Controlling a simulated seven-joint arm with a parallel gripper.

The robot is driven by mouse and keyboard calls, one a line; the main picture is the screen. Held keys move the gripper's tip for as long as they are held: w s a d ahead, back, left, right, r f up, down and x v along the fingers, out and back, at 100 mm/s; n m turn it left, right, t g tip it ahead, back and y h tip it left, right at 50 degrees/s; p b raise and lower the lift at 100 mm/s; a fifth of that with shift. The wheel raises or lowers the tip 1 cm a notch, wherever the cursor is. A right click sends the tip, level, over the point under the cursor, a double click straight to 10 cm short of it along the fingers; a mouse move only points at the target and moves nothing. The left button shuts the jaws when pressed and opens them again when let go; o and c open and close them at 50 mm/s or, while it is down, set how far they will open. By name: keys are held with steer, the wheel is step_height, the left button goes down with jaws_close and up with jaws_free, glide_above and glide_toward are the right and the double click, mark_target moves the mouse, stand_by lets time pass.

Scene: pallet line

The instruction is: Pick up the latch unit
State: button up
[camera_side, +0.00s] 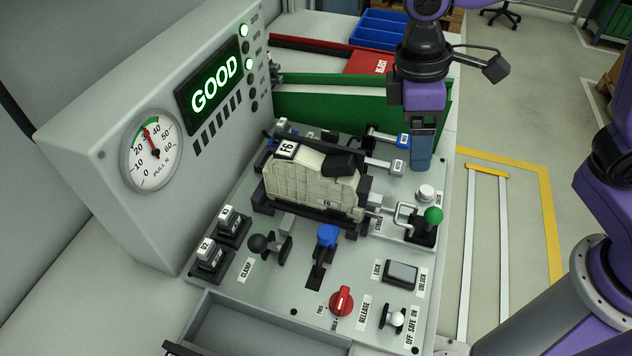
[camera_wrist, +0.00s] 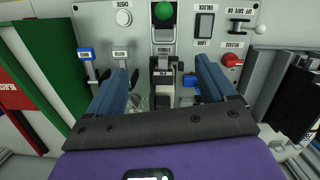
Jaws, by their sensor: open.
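The latch unit (camera_side: 300,183) is a cream, ribbed body with a black cap and a white label on top. It sits in a black cradle on the grey fixture panel in the side view. My gripper (camera_side: 420,164) points down with blue fingers, to the right of the unit and apart from it. In the wrist view my gripper (camera_wrist: 160,67) shows its two fingers spread apart with no object clasped between them. A pale and dark part shows between the fingers there; I cannot tell whether it belongs to the unit.
A green-knobbed lever (camera_side: 433,215), a black-knobbed clamp (camera_side: 258,243), a blue handle (camera_side: 328,235) and a red release knob (camera_side: 342,300) surround the cradle. A gauge box (camera_side: 155,150) stands at left. An open drawer (camera_side: 255,330) is in front, and a green panel (camera_side: 320,108) behind.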

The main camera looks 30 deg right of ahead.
steer(key=m+g+h, duration=0.1)
glide_above(315, 156)
steer(key=s+d, duration=0.3)
steer(key=s, duration=0.1)
steer(key=shift+w+d+f, duration=0.1)
steer(key=shift+w+f, duration=0.05)
steer(key=shift+f, duration=0.35)
steer(key=shift+w+d+f, duration=0.1)
steer(key=shift+f, duration=0.4)
steer(key=shift+m+g+h, duration=0.4)
steer(key=shift+m+g, duration=0.1)
steer(key=shift+g, duration=0.1)
steer(key=w+a+f, duration=0.2)
steer(key=w+a, duration=0.1)
steer(key=w+a+f, duration=0.1)
steer(key=shift+w+a, duration=0.35)
steer(key=shift+f, duration=0.45)
steer(key=shift+x, duration=3.4)
steer(key=shift+r, duration=0.1)
jaws_close()
